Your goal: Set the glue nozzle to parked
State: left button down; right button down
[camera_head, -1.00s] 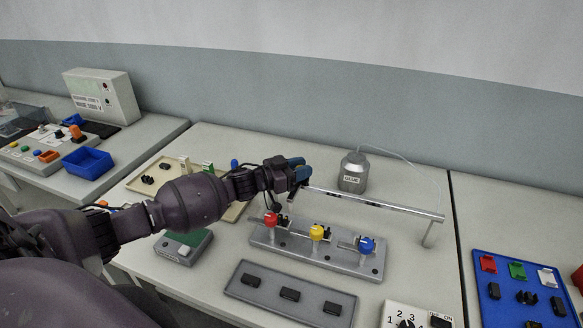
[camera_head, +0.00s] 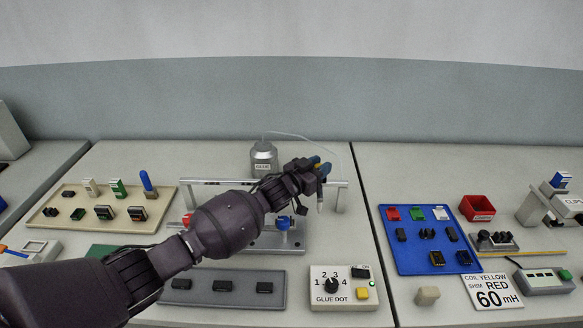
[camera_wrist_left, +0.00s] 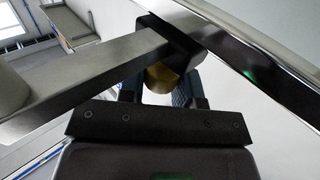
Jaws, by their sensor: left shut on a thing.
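The glue nozzle (camera_head: 320,206) shows as a pale tip pointing down below my left gripper (camera_head: 318,165), near the right end of the metal rail (camera_head: 336,184). My left gripper is shut on the nozzle's carriage. In the left wrist view a yellow round knob (camera_wrist_left: 160,78) sits between the fingers, under a black block (camera_wrist_left: 172,35) on the rail. The grey glue bottle (camera_head: 264,160) stands behind the rail, with a thin hose running right. My right gripper is out of view.
Below the rail, a grey fixture (camera_head: 275,245) carries a red knob (camera_head: 187,219) and a blue knob (camera_head: 284,222); my arm hides its middle. A GLUE DOT box (camera_head: 345,288) with a dial stands in front. A blue tray (camera_head: 420,262) lies to the right.

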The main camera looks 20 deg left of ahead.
pick_arm(q)
jog(key=d, duration=0.3)
jog(key=shift+w, duration=0.3)
jog(key=c, duration=1.1)
grip_release()
jog(key=shift+d, duration=0.1)
jog(key=shift+o, duration=1.3)
jog(key=shift+d, duration=0.15)
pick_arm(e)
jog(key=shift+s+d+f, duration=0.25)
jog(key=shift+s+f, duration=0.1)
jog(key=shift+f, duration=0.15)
pick_arm(q)
jog(key=shift+a+r, duration=0.1)
jog(key=shift+a, duration=0.1)
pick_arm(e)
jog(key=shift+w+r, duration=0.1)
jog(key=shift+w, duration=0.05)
